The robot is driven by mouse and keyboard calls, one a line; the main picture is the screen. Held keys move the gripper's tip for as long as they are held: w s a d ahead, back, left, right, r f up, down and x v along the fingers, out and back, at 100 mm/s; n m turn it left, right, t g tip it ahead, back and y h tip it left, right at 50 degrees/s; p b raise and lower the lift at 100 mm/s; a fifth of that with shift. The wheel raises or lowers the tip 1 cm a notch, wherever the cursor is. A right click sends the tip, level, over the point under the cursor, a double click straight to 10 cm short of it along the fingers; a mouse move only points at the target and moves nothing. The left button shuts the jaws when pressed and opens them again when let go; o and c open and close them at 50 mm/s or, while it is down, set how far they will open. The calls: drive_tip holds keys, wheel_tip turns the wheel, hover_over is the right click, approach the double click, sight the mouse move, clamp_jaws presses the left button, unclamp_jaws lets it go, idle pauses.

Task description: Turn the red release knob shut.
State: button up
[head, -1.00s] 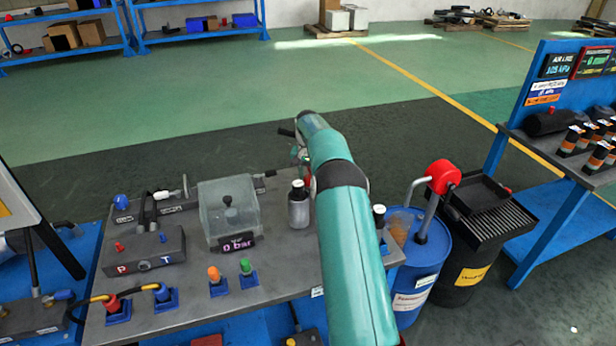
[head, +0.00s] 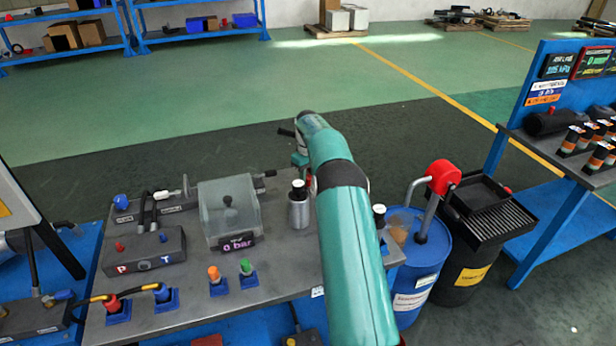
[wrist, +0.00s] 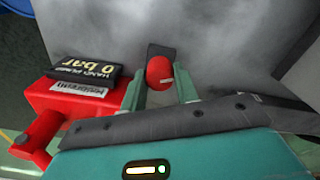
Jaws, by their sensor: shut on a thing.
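The red release knob (wrist: 160,72) shows in the wrist view as a round red ball with a small pale mark, in front of a dark block. My gripper (wrist: 164,82) has one finger on each side of the knob and is shut on it. In the head view my teal arm hides the knob and the gripper. A red hand-pump body (wrist: 75,98) with a black display reading 0 bar (wrist: 92,75) stands to the left of the knob in the wrist view.
In the head view a grey bench (head: 180,315) carries a clear box (head: 230,210) with a 0 bar display, a metal bottle (head: 299,208), and orange and green plugs. A blue drum (head: 418,265) stands right of my arm. The green floor behind is open.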

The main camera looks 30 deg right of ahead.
drive_tip(key=n, duration=1.3)
idle(0.6)
drive_tip(key=o, duration=1)
wheel_tip(320, 180, up, 14)
drive_tip(key=shift+f, duration=0.1)
